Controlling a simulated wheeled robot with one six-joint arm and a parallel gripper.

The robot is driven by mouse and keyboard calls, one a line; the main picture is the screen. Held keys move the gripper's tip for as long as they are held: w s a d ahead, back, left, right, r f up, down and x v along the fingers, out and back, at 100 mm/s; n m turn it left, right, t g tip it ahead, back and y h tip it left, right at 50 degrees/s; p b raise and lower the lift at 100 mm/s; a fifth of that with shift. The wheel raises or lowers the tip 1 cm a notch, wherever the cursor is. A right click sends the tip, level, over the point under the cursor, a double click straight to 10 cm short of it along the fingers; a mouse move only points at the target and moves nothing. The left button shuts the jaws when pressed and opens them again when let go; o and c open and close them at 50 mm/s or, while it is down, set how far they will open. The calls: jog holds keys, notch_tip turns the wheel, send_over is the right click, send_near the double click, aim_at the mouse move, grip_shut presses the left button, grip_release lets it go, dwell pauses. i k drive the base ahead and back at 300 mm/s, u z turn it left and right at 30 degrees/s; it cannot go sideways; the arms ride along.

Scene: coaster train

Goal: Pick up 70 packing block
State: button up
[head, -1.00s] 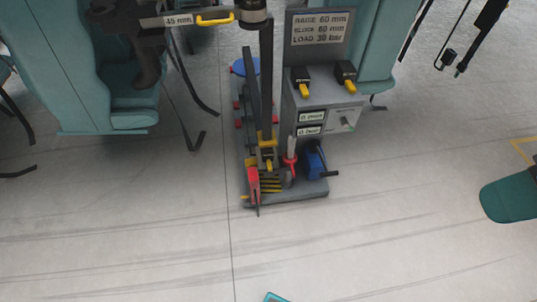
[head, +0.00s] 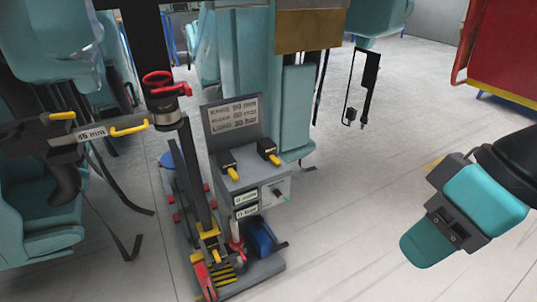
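I see no block marked 70 in the head view. A grey piece labelled 45 mm (head: 90,133) with a yellow handle sits at the left, beside a dark post. My gripper (head: 425,245), teal and grey on a dark wrist, hangs at the right above bare floor, well apart from the equipment. Its fingertips cannot be made out clearly, and no held object shows.
A grey jack stand (head: 250,275) with a sign panel (head: 234,122), yellow-handled black levers and a blue part stands left of centre. Teal seats (head: 35,215) are at the left. A red panel (head: 505,50) is at the upper right. The floor (head: 345,225) between is clear.

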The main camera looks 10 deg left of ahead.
aim_at(213, 244)
jog(key=u, duration=0.85)
jog(key=i, duration=0.9)
jog(key=u, duration=1.35)
